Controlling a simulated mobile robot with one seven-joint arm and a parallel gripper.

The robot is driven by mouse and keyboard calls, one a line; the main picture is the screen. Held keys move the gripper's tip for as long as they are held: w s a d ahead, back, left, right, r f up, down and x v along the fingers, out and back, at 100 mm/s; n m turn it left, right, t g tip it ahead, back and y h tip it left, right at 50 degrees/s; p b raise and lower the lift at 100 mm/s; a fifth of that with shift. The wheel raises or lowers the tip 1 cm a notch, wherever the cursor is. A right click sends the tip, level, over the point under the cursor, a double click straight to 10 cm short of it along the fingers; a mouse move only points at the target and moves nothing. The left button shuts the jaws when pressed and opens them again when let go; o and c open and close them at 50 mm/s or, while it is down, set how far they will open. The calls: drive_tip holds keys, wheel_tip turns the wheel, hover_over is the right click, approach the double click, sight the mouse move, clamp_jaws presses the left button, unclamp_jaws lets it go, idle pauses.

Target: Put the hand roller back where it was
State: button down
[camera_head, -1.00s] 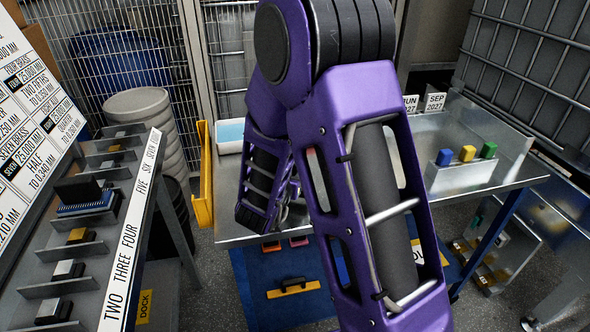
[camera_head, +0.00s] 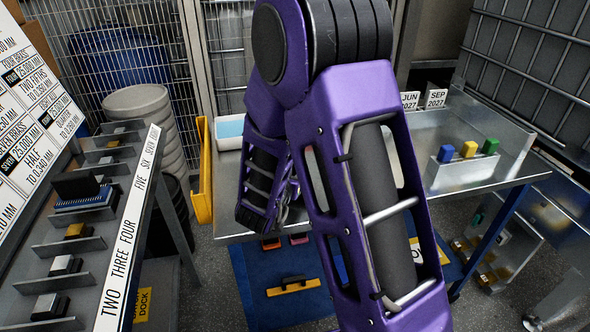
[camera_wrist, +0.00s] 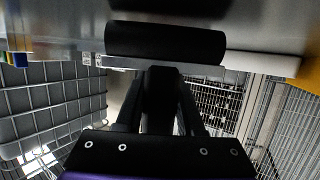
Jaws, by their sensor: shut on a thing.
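A thick black cylinder, which I take to be the hand roller (camera_wrist: 165,43), lies crosswise in the wrist view. My gripper (camera_wrist: 161,74) is shut on it. The fingers are dark and the grip itself is partly hidden. The wrist view looks upside down, with the metal bench top along its upper edge, close to the roller. I cannot tell whether the roller touches the bench. In the head view my purple arm hides the roller and the gripper fingertips.
The metal bench (camera_head: 470,205) has a white tray with a blue inside (camera_head: 229,133) at its left. A slotted rack (camera_head: 85,245) is at far left. A yellow panel (camera_head: 203,175) stands beside the bench.

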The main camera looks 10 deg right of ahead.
drive_tip(key=shift+f, duration=0.15)
idle(0.3)
drive_tip(key=shift+c, duration=2.2)
unclamp_jaws()
drive_tip(key=shift+o, duration=0.3)
drive_tip(key=o, duration=0.4)
drive_tip(key=shift+s+a, duration=0.8)
drive_tip(key=shift+s, duration=0.5)
drive_tip(key=shift+s+a, duration=0.75)
drive_tip(key=shift+s, duration=0.5)
drive_tip(key=shift+s+a, duration=0.8)
drive_tip(key=shift+s, duration=0.5)
